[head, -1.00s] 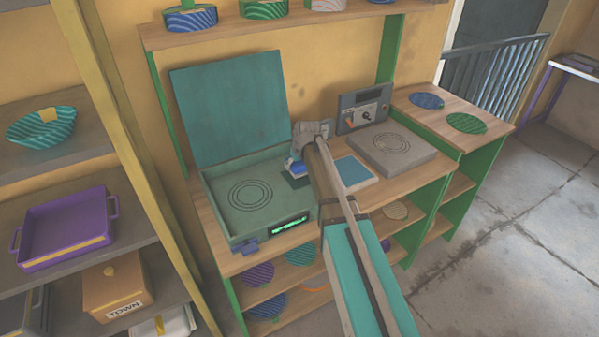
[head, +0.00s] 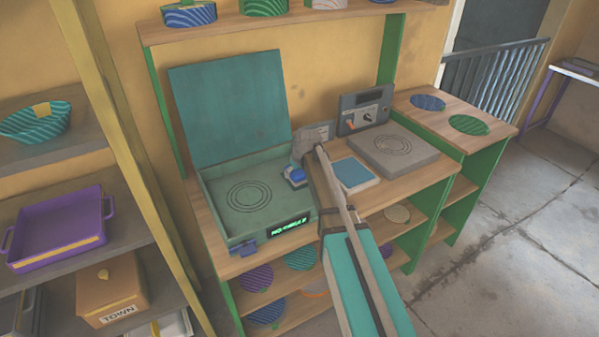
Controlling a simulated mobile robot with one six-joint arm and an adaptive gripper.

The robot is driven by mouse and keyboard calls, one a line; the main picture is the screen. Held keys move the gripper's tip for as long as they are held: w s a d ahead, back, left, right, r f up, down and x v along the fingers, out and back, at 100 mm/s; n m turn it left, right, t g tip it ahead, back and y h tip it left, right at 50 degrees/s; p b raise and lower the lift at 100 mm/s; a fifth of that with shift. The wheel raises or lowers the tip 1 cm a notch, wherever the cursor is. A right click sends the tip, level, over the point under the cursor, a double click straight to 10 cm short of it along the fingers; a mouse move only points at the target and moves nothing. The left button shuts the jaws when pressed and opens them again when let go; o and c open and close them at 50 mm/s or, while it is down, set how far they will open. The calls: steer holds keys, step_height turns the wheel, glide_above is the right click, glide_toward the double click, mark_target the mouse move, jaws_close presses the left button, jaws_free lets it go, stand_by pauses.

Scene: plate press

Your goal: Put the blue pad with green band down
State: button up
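My gripper (head: 296,170) is low over the wooden counter, just right of the open press. A small blue pad (head: 296,175) shows at its fingertips and appears to be held there, at or just above the counter. Its green band cannot be made out, and I cannot tell whether it touches the surface beneath. My wrist and arm hide part of this area. The teal press (head: 250,225) has its lid (head: 232,110) raised and its lower plate, marked with rings, is bare.
A blue square with a pale border (head: 357,173) lies right of my arm. Beyond it are a grey ringed plate (head: 398,150) and a control box (head: 365,112). Blue (head: 428,102) and green (head: 468,125) discs lie on the right counter. A purple tray (head: 60,240) sits on the left shelf.

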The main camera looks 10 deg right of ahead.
steer(key=shift+o, duration=0.8)
steer(key=shift+r, duration=0.2)
steer(key=p+v, duration=1.1)
steer(key=v, duration=0.1)
stand_by(0.7)
steer(key=s+f+m+g+h, duration=0.1)
steer(key=s+m+g, duration=0.2)
steer(key=s, duration=2.2)
steer(key=shift+a+f+m+g, duration=0.2)
steer(key=shift+m+g, duration=0.1)
steer(key=shift+g, duration=0.4)
